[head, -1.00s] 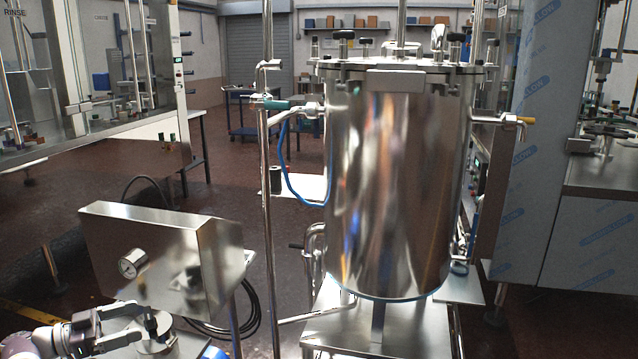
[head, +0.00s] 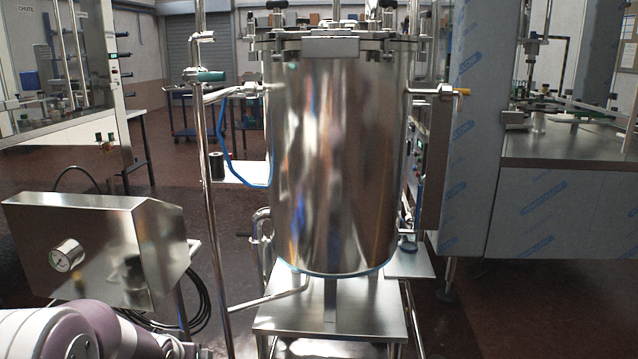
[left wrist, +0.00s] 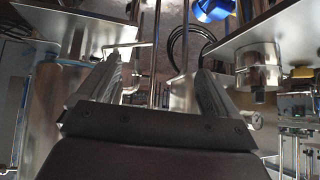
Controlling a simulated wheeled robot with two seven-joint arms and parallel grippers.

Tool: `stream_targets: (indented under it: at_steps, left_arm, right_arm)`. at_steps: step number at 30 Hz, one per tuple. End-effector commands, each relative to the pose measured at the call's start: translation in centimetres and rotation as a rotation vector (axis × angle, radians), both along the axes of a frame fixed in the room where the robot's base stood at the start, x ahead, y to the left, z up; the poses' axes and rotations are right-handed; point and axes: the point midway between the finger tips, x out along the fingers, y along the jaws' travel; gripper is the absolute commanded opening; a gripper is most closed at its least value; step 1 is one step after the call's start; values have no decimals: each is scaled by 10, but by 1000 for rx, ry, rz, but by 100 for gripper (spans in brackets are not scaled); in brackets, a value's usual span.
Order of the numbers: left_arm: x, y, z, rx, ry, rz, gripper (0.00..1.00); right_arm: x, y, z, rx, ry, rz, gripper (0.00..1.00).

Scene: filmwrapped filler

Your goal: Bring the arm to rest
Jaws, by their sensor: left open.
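My left arm (head: 75,330) shows as white and purple links at the bottom left of the head view; its gripper is below or outside that picture. In the left wrist view my left gripper (left wrist: 153,72) has its two grey fingers spread apart, with nothing held between them. Thin metal rods show in the background of the gap. My right arm and gripper are in neither view.
A steel box with a gauge (head: 95,245) stands close beyond my left arm. A large steel tank (head: 335,165) on a stand (head: 330,315) fills the middle. A metal cylinder (left wrist: 257,66) and a coiled black cable (left wrist: 190,45) show in the wrist view.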

Motion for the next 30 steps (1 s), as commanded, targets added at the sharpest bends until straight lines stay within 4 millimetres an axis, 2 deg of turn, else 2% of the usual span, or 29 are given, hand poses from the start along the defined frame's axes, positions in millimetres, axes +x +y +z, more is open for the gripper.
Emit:
stream_targets:
  at_steps: [1, 3, 9, 13, 14, 15, 17, 27, 30]
  left_arm:
    - [-29, -16, -16, -6, 86, -8, 93]
    - [-68, -33, -33, -17, 205, -18, 93]
    - [-166, -70, -64, -51, 473, -64, 93]
    - [-224, -88, -77, -77, 622, -101, 93]
    - [-223, -88, -49, -78, 622, -99, 93]
    - [-221, -87, -30, -78, 619, -98, 93]
    - [-221, -87, -10, -78, 619, -97, 93]
    - [-220, -87, 119, -77, 616, -95, 93]
    - [-220, -87, 140, -77, 616, -95, 93]
  right_arm:
    - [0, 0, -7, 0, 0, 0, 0]
    - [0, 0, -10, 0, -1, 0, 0]
    - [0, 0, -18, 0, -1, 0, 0]
    - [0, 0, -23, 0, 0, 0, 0]
    - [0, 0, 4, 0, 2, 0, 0]
    - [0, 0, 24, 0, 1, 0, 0]
    - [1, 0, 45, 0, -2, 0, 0]
    - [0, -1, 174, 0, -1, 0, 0]
    - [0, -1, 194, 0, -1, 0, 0]
